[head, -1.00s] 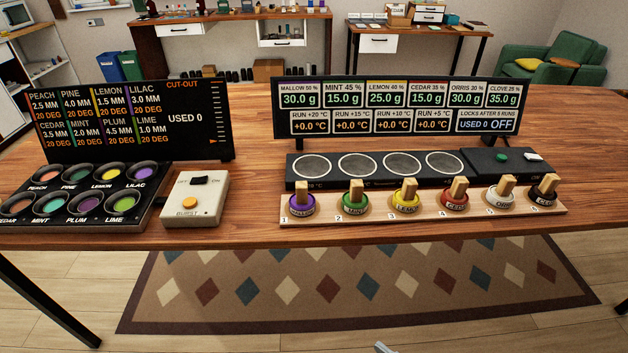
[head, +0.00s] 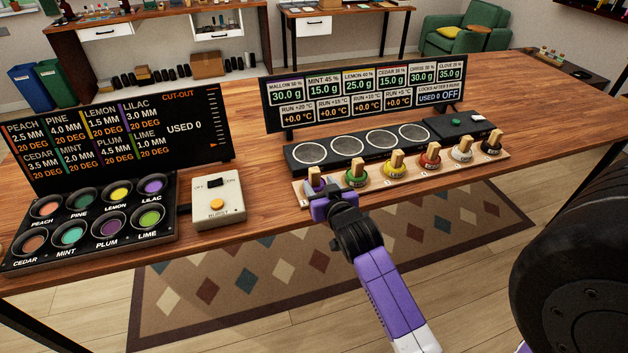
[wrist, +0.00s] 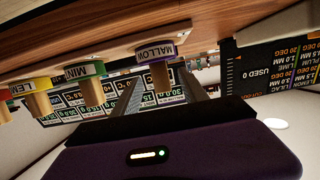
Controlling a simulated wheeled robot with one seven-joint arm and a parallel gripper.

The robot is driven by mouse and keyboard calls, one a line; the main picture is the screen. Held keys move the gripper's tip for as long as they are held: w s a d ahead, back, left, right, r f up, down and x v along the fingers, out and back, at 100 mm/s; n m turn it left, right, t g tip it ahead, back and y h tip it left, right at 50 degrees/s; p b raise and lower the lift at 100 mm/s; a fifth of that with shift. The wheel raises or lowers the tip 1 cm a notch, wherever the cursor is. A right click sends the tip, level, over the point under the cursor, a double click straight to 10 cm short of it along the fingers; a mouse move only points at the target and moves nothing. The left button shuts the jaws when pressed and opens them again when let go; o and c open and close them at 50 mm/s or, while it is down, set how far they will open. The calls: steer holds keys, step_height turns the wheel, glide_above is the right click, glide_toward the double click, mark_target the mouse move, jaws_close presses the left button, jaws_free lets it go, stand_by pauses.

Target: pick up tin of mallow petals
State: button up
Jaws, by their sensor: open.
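The tin of mallow petals shows in the wrist view with a purple label band (wrist: 154,51) and a wooden knob (wrist: 160,74); this view is upside down. In the head view it stands at the left end of the wooden rack (head: 500,157), mostly hidden by my gripper (head: 321,194). My gripper is open, with one finger on each side of the knob in the wrist view. I cannot tell whether the fingers touch the knob.
Green mint (head: 356,178), yellow lemon (head: 394,171), red cedar (head: 430,160), white orris and black clove tins stand along the rack to the right. A hotplate strip (head: 296,162) and display board lie behind. A burst switch box (head: 217,205) and cup tray are left.

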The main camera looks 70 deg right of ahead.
steer(key=shift+p+x, duration=0.75)
steer(key=shift+x, duration=3.15)
steer(key=shift+c, duration=0.2)
jaws_close()
